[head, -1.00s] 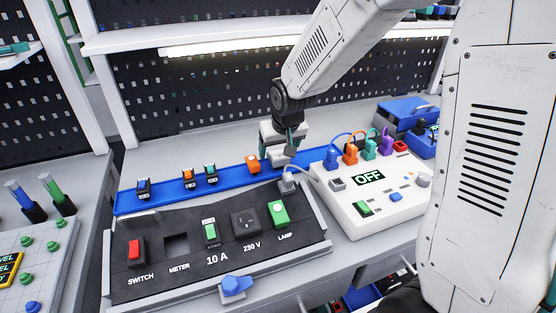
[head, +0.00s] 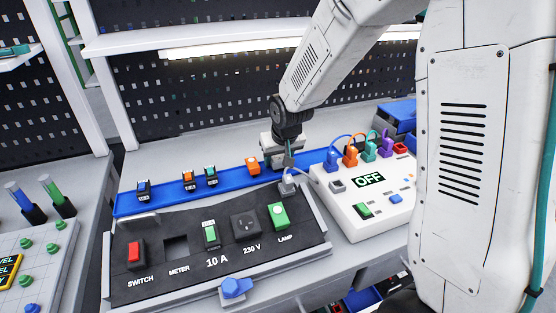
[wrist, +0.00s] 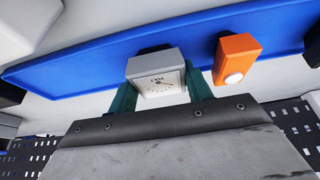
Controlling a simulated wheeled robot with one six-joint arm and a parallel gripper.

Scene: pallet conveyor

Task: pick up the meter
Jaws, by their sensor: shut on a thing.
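The meter (wrist: 157,80) is a grey block with a white dial face marked VOLT, seen close up in the wrist view. My gripper (wrist: 160,92) has its teal fingers on either side of the meter and is shut on it. In the head view my gripper (head: 287,160) is over the right part of the blue tray (head: 225,193). There the meter is largely hidden by the gripper. I cannot tell whether the meter touches the tray. The black panel has an empty square opening (head: 177,249) above the label METER.
An orange block (head: 252,166) stands on the tray just left of my gripper, with several small modules further left. A grey plug (head: 289,187) with a cable is close in front. A white box reading OFF (head: 367,181), with coloured plugs, stands to the right.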

